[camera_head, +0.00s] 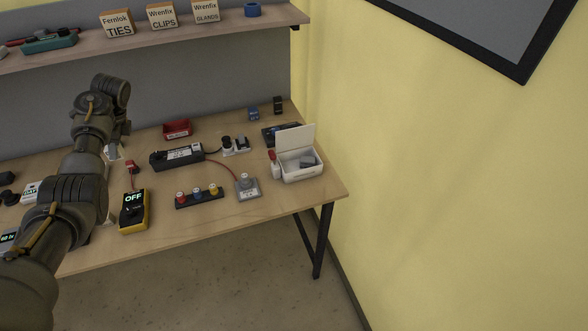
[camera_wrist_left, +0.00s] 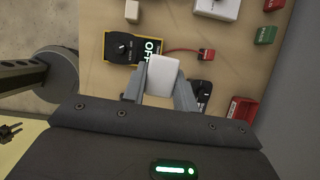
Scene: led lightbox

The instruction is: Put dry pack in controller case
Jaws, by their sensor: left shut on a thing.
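My left gripper (camera_wrist_left: 160,90) is shut on a small white dry pack (camera_wrist_left: 163,72), which sits between its two grey fingers in the left wrist view. In the head view my left arm comes in from the left and hides most of that gripper. The white controller case (camera_head: 303,178) stands at the right end of the table with its lid raised at the back. A dark grey item lies inside it. The left gripper is well to the left of the case. My right gripper is in neither view.
A yellow multimeter (camera_head: 134,213) reading OFF, a strip of coloured knobs (camera_head: 199,197), a grey socket box (camera_head: 247,187) and a black power strip (camera_head: 178,157) lie between arm and case. A red bin (camera_head: 177,128) stands behind. A small white bottle touches or nearly touches the case's left side.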

